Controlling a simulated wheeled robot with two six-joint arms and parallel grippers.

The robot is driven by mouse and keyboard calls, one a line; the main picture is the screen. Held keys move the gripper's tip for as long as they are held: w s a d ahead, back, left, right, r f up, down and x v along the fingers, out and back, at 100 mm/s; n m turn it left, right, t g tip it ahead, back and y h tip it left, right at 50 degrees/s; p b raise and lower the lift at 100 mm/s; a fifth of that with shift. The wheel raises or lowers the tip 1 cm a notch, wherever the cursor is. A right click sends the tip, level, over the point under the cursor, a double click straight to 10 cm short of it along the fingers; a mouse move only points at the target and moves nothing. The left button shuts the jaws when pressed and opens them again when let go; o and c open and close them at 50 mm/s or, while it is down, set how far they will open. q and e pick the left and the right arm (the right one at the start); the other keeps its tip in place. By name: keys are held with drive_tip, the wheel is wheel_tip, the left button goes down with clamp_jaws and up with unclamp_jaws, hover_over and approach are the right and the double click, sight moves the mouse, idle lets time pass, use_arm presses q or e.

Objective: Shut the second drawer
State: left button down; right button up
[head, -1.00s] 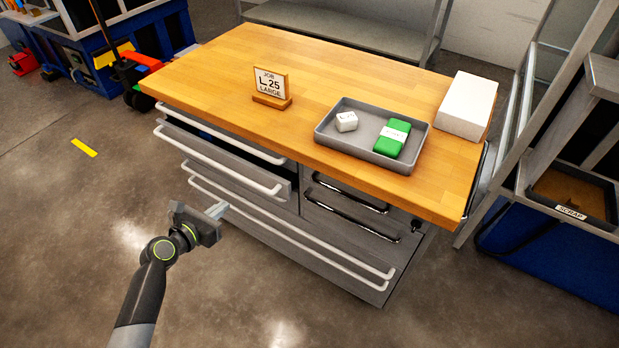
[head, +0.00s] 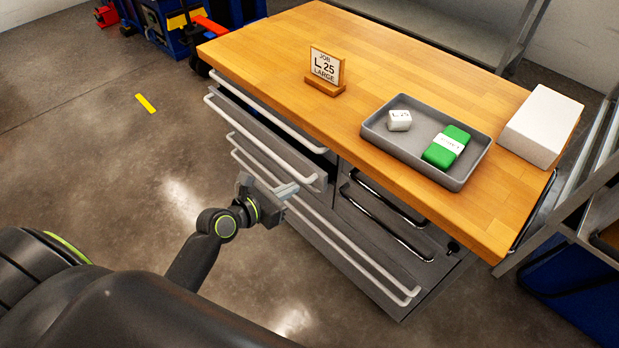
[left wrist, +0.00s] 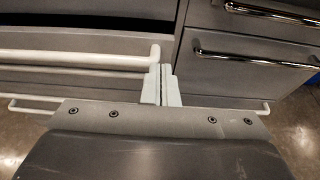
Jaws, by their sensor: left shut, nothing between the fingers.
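The second drawer (head: 284,146) in the left column of the grey cabinet stands pulled out, with a dark gap showing above its front. My right gripper is not in view.
A wooden worktop (head: 410,75) overhangs the drawers, carrying a job sign (head: 326,68), a grey tray (head: 400,150) with a white block and a green block, and a white box (head: 541,125). The floor (head: 120,150) at left is clear.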

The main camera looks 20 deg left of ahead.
sight(318, 173)
use_arm(q)
drive_tip(key=x, duration=0.5)
drive_tip(key=shift+w+d+r+b, duration=0.15)
drive_tip(key=shift+w+r+b, duration=0.15)
drive_tip(key=shift+w+r, duration=0.1)
drive_tip(key=shift+w+d, duration=0.2)
drive_tip(key=shift+w, duration=0.25)
